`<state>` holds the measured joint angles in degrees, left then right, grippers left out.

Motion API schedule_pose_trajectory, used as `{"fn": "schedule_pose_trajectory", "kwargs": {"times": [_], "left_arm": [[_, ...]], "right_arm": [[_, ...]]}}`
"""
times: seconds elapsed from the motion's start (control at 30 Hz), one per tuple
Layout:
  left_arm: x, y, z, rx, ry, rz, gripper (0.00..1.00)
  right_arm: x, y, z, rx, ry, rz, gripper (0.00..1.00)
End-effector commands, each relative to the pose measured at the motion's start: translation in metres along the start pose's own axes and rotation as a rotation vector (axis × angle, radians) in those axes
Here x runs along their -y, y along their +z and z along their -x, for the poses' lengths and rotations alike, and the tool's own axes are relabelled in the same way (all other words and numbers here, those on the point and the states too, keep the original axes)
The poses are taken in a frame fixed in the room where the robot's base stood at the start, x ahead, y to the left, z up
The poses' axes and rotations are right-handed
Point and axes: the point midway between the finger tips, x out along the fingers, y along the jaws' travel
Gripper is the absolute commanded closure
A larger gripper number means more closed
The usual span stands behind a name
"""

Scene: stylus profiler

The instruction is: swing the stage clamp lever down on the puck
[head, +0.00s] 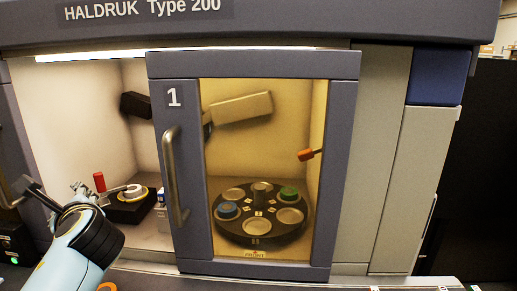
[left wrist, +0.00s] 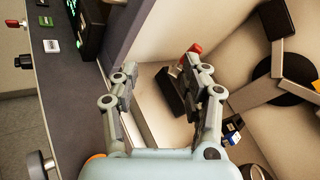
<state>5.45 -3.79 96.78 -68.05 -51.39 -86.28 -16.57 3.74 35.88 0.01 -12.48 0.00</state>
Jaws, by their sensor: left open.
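The stage (head: 130,212) is a low black block inside the open left bay of the machine, with a pale round puck (head: 134,190) on top. The clamp lever's red handle (head: 99,182) stands upright at the stage's left side. My left gripper (head: 82,190) is just in front and left of the handle, apart from it as far as I can tell. In the left wrist view the gripper (left wrist: 162,88) is open with nothing between its fingers. The red handle (left wrist: 196,48) shows there behind the right finger, which hides part of the stage. My right gripper is out of view.
A door marked 1 with a yellow window (head: 231,175) stands right of the stage, with a vertical handle (head: 173,175). Behind it is a dark carousel (head: 260,230) with blue and green pieces. A small blue and white item (head: 161,197) sits beside the stage.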

Motion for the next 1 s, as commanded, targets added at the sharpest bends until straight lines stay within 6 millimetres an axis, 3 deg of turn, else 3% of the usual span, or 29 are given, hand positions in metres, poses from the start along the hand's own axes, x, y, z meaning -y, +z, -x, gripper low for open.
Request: {"fn": "schedule_pose_trajectory", "kwargs": {"times": [0.27, 0.43, 0.6, 0.8, 0.97, 1.0], "left_arm": [[-0.101, -0.021, 0.049, -0.185, 0.257, 0.648, 0.54], [-0.151, -0.037, 0.104, -0.296, 0.505, 1.070, 0.54], [-0.179, -0.046, 0.160, -0.362, 0.749, 1.353, 0.54], [-0.197, -0.048, 0.219, -0.395, 1.006, 1.552, 0.54], [-0.206, -0.045, 0.263, -0.396, 1.194, 1.646, 0.54], [-0.210, -0.056, 0.259, -0.391, 1.207, 1.650, 0.54]], "right_arm": [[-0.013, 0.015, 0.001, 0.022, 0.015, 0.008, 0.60], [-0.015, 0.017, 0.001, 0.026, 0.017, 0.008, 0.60], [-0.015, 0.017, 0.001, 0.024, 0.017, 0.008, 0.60], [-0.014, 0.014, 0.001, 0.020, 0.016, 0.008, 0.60], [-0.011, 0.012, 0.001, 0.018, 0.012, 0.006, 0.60], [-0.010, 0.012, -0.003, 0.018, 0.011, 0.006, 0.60]]}}
